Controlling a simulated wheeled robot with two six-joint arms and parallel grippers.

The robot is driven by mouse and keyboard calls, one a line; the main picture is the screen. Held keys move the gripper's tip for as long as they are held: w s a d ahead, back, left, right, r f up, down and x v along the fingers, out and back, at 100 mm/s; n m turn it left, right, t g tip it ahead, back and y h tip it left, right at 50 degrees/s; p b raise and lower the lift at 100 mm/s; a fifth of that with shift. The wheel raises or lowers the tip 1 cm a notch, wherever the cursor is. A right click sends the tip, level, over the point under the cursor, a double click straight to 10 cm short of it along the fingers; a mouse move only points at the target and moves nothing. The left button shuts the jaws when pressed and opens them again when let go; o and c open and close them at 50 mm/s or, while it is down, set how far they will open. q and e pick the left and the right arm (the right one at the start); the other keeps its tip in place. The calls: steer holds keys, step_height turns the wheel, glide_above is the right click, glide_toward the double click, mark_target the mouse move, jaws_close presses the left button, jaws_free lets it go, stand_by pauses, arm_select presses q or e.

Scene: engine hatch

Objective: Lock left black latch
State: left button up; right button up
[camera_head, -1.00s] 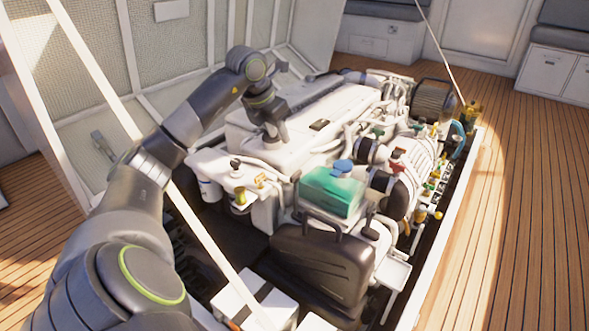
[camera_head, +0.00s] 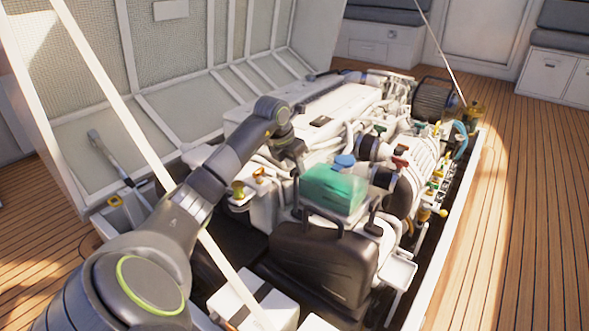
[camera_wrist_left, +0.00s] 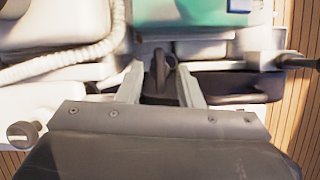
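The left black latch (camera_wrist_left: 158,70) is a small dark upright piece in the left wrist view, just beyond and between my fingertips. In the head view a dark upright piece (camera_head: 296,191), apparently this latch, shows just below my left gripper (camera_head: 293,160), left of the green container. My left gripper (camera_wrist_left: 160,86) is open, its two pale fingers apart with nothing clearly held. Whether a finger touches the latch cannot be told. A second black latch (camera_head: 372,217) stands to the right, behind the black case. My right gripper is not in view.
A translucent green container (camera_head: 335,190) with a blue cap stands close beside the gripper. A black case (camera_head: 320,262) with a looped handle sits in front. White engine parts and hoses crowd behind. A white diagonal strut (camera_head: 235,280) crosses near my arm.

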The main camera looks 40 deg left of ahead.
arm_select(q)
steer(key=shift+w+f, duration=0.1)
steer(key=shift+f, duration=0.15)
